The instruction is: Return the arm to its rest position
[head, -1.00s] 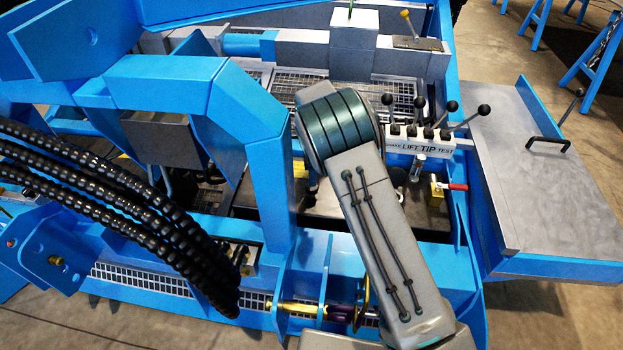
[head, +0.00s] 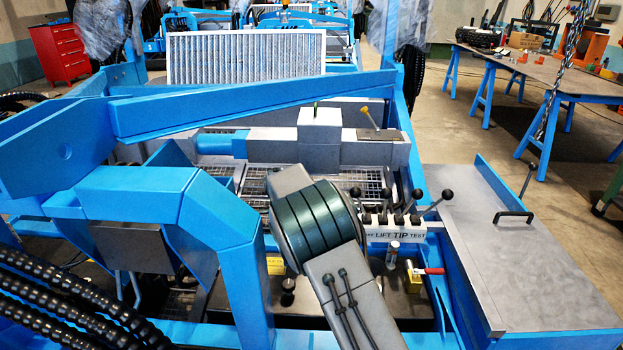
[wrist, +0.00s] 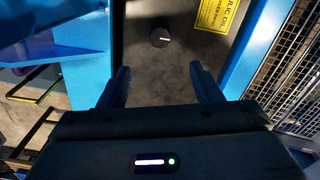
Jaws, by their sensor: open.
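My gripper (wrist: 162,88) shows in the wrist view with its two dark fingers spread apart and nothing between them. Beyond the fingers is a grey surface with a round black cap (wrist: 160,37). My grey arm with its dark green ribbed joint (head: 317,222) reaches over the blue machine in the head view. My gripper is hidden in the head view.
The blue frame (head: 235,270) stands close at the left of my arm. A lever bank (head: 395,232) marked "LIFT TIP" and a red-handled valve (head: 428,271) are at its right. Black hoses (head: 60,310) lie lower left. A yellow label (wrist: 212,14) is beyond the gripper.

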